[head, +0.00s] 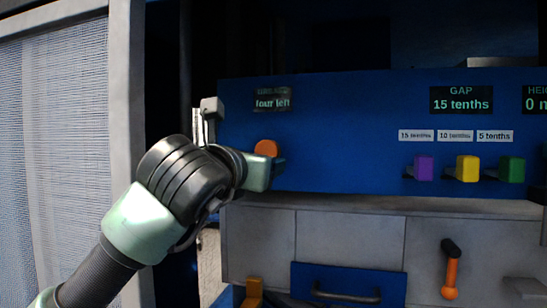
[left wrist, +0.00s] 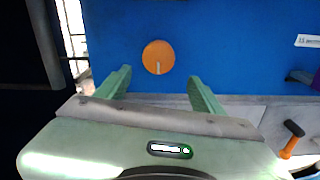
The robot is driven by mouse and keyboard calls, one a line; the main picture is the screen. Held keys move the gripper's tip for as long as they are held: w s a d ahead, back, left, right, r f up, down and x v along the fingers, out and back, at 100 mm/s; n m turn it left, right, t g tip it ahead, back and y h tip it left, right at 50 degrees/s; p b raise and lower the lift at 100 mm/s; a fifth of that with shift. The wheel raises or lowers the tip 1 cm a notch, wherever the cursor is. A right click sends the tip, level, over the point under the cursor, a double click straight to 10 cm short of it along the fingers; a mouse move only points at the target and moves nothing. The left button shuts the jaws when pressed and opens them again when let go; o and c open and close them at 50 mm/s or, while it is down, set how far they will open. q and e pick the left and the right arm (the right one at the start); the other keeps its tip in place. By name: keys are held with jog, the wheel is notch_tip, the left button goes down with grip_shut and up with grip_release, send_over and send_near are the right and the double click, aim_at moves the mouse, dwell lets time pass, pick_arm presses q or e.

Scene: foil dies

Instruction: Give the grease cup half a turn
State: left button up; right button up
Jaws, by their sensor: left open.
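The grease cup appears to be the round orange knob (head: 266,148) on the blue panel, under a small display reading "four left". In the left wrist view the orange knob (left wrist: 158,57) faces me as a full disc, with a short pale mark pointing down from its middle. My left gripper (head: 268,172) is just below and in front of the knob in the head view, covering its lower edge. In the left wrist view its two green fingers (left wrist: 160,88) are spread wide, with nothing between the tips. The knob shows beyond them, centred between them. My right gripper is not in view.
Purple (head: 423,167), yellow (head: 467,168) and green (head: 511,169) blocks stick out of the panel at right, under "tenths" labels and a gap display (head: 461,100) reading 15 tenths. Below are grey fronts, a blue drawer (head: 330,277) and an orange-handled lever (head: 450,275).

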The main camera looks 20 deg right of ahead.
aim_at(265, 151)
pick_arm(q)
jog(key=w+p, duration=0.1)
jog(key=w+d+r+p, duration=0.1)
jog(key=w+p, duration=0.1)
jog(key=shift+d+r+p, duration=0.25)
jog(key=shift+d+p, duration=0.05)
jog(key=shift+p, duration=0.1)
jog(key=x, duration=0.1)
jog(key=p+x, duration=0.1)
jog(key=shift+w+d+f, duration=0.15)
jog(key=shift+w+f, duration=0.05)
jog(key=shift+f, duration=0.05)
jog(key=c, duration=1.4)
jog(key=shift+o, duration=0.2)
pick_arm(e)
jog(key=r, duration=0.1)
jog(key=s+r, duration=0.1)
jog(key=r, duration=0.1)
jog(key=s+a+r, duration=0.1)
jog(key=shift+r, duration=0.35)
